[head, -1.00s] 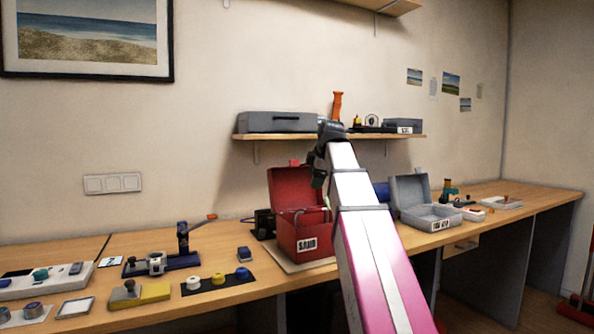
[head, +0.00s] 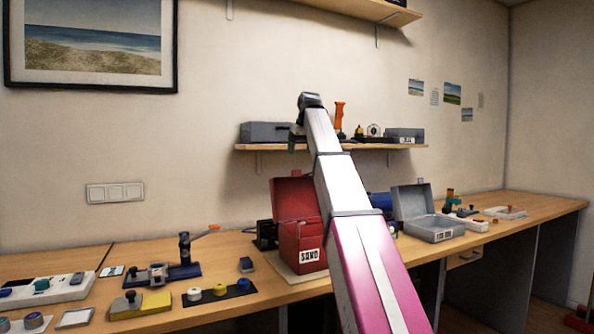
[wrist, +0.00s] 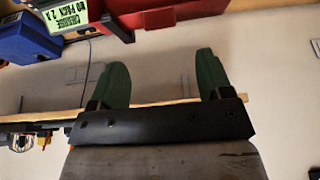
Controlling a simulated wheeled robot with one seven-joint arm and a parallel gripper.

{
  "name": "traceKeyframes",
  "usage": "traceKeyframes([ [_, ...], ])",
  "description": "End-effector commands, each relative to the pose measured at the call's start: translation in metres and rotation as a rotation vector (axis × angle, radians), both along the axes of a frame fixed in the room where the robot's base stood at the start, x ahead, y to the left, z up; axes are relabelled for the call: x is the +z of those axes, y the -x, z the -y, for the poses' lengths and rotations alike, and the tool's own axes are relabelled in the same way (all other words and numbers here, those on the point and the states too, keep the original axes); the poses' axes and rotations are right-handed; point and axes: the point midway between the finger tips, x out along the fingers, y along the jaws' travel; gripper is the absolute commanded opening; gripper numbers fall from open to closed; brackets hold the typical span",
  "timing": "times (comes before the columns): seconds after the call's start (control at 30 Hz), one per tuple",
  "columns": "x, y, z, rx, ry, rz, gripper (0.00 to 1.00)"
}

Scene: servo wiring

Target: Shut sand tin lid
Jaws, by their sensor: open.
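The sand tin (head: 302,247) is a red box with a white SAND label, standing on a pale board on the bench in the head view. Its red lid (head: 294,196) stands open, upright at the back of the tin. My arm hides the tin's right side and part of the lid. My gripper (head: 297,144) is above the lid, in front of the wall shelf and apart from the tin. In the wrist view my gripper (wrist: 163,65) shows two green fingers spread wide with nothing between them.
A wall shelf (head: 270,147) with grey cases is close behind my gripper. An open grey tin (head: 432,229) stands to the right of the sand tin. A black mat (head: 220,294) with small knobs lies to the left. A red object and a blue box (wrist: 40,38) fill the wrist view's top.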

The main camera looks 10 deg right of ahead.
Motion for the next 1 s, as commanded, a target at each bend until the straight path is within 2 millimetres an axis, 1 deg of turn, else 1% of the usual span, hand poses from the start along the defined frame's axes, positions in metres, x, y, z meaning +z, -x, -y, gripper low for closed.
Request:
traceKeyframes([
  [0.03,-0.009,-0.002,-0.001,0.001,0.001,-0.001,0.72],
  [0.1,-0.022,-0.007,-0.003,0.001,0.001,-0.001,0.72],
  [0.3,-0.054,-0.02,-0.007,0.002,0.001,-0.001,0.72],
  [0.5,-0.075,-0.029,-0.009,0.002,0.001,0.0,0.72],
  [0.67,-0.081,-0.031,-0.01,0.002,0.0,0.001,0.72],
  [0.93,-0.081,-0.032,-0.011,0.002,0.0,0.001,0.72],
  [0.97,-0.081,-0.032,-0.01,0.002,0.0,0.001,0.63],
  [1.0,-0.081,-0.032,-0.011,0.002,0.0,0.001,0.5],
])
